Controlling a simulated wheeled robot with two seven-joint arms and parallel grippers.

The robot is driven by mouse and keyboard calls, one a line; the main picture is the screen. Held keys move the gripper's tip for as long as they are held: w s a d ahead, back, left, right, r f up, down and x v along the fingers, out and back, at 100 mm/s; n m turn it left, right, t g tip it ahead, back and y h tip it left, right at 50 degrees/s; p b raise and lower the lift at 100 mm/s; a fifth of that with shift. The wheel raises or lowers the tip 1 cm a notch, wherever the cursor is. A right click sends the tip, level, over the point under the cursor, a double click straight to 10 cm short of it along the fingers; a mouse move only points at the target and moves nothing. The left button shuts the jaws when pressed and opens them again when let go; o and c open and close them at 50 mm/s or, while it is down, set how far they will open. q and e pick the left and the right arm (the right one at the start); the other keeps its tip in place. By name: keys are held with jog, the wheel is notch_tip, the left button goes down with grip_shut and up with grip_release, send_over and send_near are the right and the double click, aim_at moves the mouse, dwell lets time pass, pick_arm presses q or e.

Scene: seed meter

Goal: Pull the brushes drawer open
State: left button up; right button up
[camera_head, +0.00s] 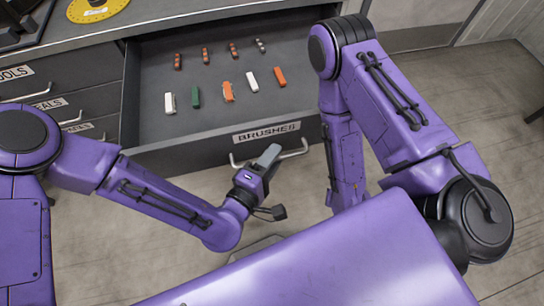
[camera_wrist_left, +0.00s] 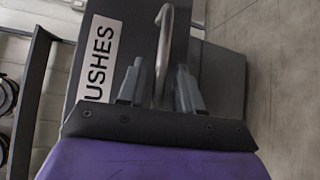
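The brushes drawer (camera_head: 200,158) is pulled out from the cabinet, its inside showing. Its front carries a "BRUSHES" label (camera_head: 266,132) and a metal bar handle (camera_head: 293,154). My left gripper (camera_head: 268,157) is at the middle of this handle, partly covering it. In the left wrist view, the handle (camera_wrist_left: 163,50) runs between the two grey fingers of my left gripper (camera_wrist_left: 160,85), which stand apart with a gap beside the bar. The label also shows there (camera_wrist_left: 102,57), in part. My right arm is at the right; its gripper is not seen.
Several small red, orange, white, green and grey pieces lie in two rows in the drawer, such as a green one (camera_head: 196,97). Other labelled drawers (camera_head: 50,80) are shut at the left. A yellow disc (camera_head: 97,8) lies on the worktop. Open floor (camera_head: 500,110) is at the right.

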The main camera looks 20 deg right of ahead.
pick_arm(q)
jog(key=p+v, duration=0.1)
jog(key=v, duration=0.9)
jog(key=shift+s+a, duration=0.15)
jog(key=shift+a, duration=0.05)
jog(key=a+f+m+g+y, duration=0.2)
jog(key=a+f+y, duration=0.5)
jog(key=a+f, duration=0.5)
jog(key=s+a+f+g+y, duration=0.2)
jog(key=a+f+y, duration=0.2)
jog(key=a, duration=0.7)
jog(key=s+a+f+g+y, duration=0.2)
jog(key=s+a+f+y, duration=0.1)
jog(key=a, duration=0.8)
jog(key=f+y, duration=0.1)
jog(key=y, duration=0.1)
jog(key=shift+y, duration=0.4)
